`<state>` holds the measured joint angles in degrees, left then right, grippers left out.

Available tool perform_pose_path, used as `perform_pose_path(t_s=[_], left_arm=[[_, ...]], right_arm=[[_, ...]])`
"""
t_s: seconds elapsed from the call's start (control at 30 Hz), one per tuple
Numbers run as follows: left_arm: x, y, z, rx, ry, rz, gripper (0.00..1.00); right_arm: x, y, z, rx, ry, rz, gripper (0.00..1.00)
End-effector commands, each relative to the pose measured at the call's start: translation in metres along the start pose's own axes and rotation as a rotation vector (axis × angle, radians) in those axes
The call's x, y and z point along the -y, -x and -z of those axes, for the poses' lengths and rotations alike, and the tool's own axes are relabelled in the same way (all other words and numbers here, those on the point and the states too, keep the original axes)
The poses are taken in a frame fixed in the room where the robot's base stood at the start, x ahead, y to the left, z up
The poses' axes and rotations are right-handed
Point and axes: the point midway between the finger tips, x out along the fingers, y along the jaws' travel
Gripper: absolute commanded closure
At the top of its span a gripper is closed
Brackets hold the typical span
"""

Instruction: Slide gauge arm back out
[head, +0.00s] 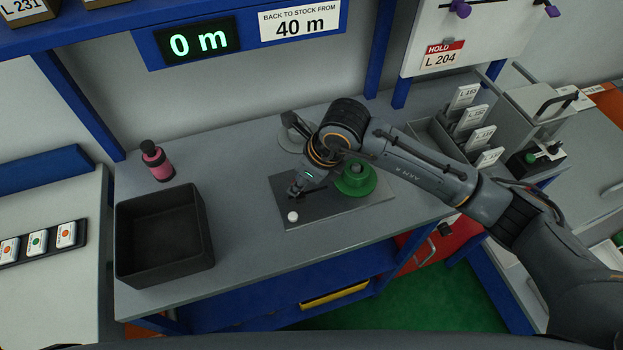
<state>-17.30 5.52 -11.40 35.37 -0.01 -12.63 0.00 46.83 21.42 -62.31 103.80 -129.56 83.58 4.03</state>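A dark grey plate (330,208) lies on the workbench and carries the gauge. A green round hub (356,180) stands on its right part, partly behind my arm. A white knob (293,217) sits near the plate's front left corner. My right gripper (294,192) reaches down over the plate's left part, just behind the white knob and left of the green hub. Its fingers are small and dark here, and I cannot tell whether they hold anything. The gauge arm cannot be made out clearly beside the gripper. My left gripper is not in view.
A black open bin (165,268) and a pink bottle (157,161) stand on the left. A pale grey disc (292,140) lies behind the gripper. A display (197,42) reads 0 m. A card rack (468,130) stands on the right. The bench between bin and plate is clear.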

Motion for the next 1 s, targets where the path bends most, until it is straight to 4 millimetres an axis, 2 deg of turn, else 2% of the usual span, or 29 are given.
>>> perform_pose_path(t_s=[0.03,0.13,0.3,0.4,0.43,0.5,0.53,0.87,1.0], left_arm=[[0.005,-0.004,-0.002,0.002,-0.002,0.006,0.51],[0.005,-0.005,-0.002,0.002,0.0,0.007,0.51],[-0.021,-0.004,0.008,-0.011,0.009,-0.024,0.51],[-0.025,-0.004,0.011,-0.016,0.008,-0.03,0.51],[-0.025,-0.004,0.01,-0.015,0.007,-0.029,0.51],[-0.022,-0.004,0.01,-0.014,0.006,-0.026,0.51],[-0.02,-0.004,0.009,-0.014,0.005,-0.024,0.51],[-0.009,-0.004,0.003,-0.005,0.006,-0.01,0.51],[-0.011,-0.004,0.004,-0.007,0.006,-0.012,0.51]], right_arm=[[-0.008,-0.004,-0.007,0.014,0.006,-0.007,1.0],[-0.012,-0.004,-0.011,0.014,0.004,-0.009,1.0],[-0.012,-0.003,-0.01,0.011,0.002,-0.008,1.0],[-0.012,-0.003,-0.01,0.011,0.003,-0.009,1.0],[-0.012,-0.003,-0.01,0.011,0.003,-0.009,0.66],[-0.012,-0.003,-0.01,0.011,0.003,-0.009,0.52],[-0.012,-0.003,-0.01,0.011,0.003,-0.009,0.5],[-0.01,0.0,-0.01,0.011,0.002,-0.005,0.5],[-0.01,0.015,-0.011,0.012,0.004,-0.004,0.5]])
